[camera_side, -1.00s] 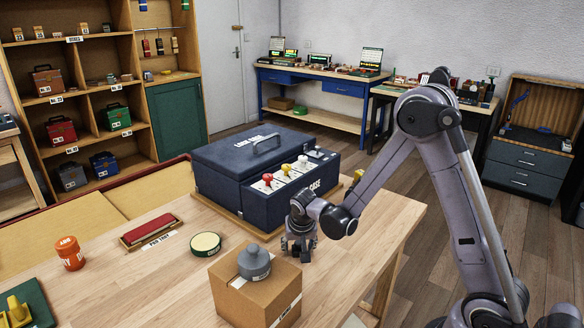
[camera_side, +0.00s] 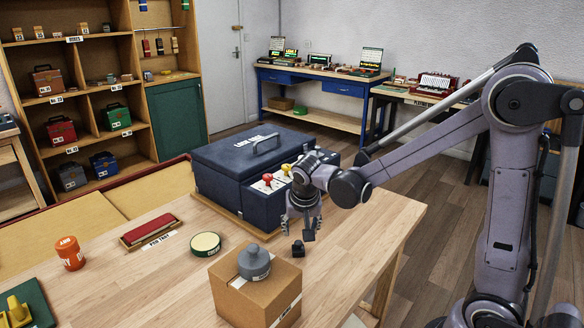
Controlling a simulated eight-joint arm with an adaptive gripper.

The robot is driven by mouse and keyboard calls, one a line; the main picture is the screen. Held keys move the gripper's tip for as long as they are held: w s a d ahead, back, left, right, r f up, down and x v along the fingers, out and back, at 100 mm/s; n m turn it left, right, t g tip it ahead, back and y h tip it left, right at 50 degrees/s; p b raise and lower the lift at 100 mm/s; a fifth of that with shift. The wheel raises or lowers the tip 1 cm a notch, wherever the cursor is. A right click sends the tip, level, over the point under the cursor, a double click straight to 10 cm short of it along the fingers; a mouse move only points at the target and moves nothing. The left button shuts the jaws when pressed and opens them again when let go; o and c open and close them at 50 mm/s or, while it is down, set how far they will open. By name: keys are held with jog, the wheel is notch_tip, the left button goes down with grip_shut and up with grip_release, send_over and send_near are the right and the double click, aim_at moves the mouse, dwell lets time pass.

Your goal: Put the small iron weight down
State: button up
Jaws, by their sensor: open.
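The small iron weight (camera_side: 298,249) is a small dark knobbed piece. It appears to stand upright on the wooden table, just behind the right back corner of the cardboard box. My gripper (camera_side: 301,230) is open with its fingers pointing down, just above the weight. It appears clear of the weight, though the exact gap is hard to tell. A larger grey weight (camera_side: 254,264) with a knob sits on top of the cardboard box (camera_side: 230,290).
A dark blue case (camera_side: 222,180) with red and yellow knobs stands close behind my gripper. A round green-rimmed tin (camera_side: 206,244), a red pen tray (camera_side: 150,233) and an orange jar (camera_side: 69,254) lie to the left. The table (camera_side: 345,262) is bare to the right.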

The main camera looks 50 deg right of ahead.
jog(key=s+a+r+n+t+y, duration=0.1)
jog(key=s+a+r+n+t, duration=0.1)
jog(key=s, duration=0.4)
jog(key=s+a+r+n+t+y, duration=0.2)
jog(key=s+a+r+n, duration=0.2)
jog(key=s+n, duration=0.3)
jog(key=shift+a+r, duration=0.35)
jog(key=shift+r, duration=0.5)
dwell(0.5)
